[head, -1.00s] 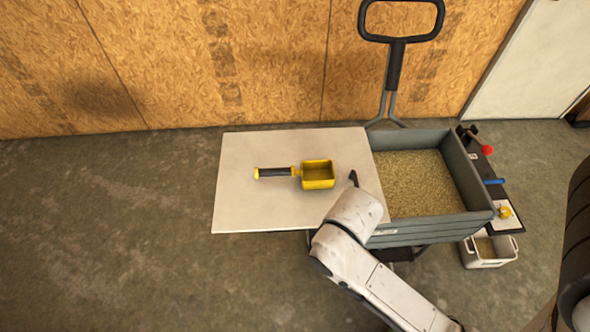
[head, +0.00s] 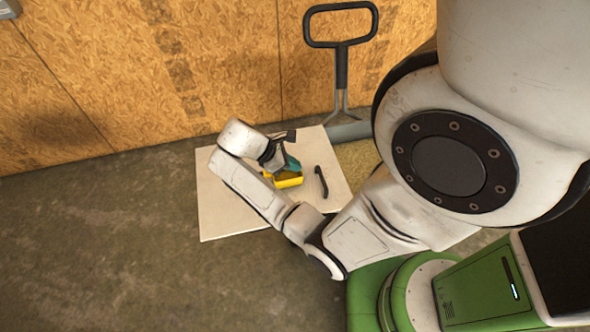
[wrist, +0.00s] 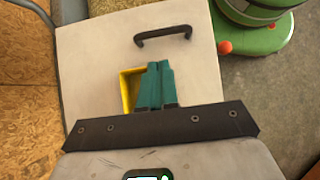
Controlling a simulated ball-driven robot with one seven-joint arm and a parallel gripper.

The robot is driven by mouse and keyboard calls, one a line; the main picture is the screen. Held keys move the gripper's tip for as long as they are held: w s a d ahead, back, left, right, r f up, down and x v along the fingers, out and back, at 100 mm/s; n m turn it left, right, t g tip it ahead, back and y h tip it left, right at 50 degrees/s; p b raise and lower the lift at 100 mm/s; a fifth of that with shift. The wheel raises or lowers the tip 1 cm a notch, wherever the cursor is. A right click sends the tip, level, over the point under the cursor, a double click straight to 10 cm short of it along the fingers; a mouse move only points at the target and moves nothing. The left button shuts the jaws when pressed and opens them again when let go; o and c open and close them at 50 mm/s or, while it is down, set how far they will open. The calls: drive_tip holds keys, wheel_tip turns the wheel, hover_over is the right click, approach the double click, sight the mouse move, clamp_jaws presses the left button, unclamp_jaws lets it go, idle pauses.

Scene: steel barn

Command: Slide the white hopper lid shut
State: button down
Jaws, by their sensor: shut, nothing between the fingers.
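The white hopper lid (head: 222,212) is a flat panel sticking out to the left of the grain-filled hopper (head: 358,160), leaving grain uncovered. A black bar handle (head: 321,182) stands near the lid's right side; it also shows in the wrist view (wrist: 163,36). A yellow scoop (head: 289,182) rests on the lid left of that handle; its own grip is hidden behind my arm. My gripper (head: 293,163), with teal fingers, is shut and empty over the scoop. In the wrist view the fingers (wrist: 159,66) overlap the scoop (wrist: 127,88) and point toward the bar handle, apart from it. Contact with the scoop cannot be told.
A black loop handle on a grey shaft (head: 341,65) rises behind the hopper. A wooden panel wall (head: 100,70) stands behind. My body hides most of the hopper and everything right of it. The concrete floor (head: 90,240) to the left is clear.

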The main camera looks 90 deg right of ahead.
drive_tip(key=x, duration=0.9)
drive_tip(key=shift+s+f, duration=0.25)
drive_tip(key=shift+f, duration=0.1)
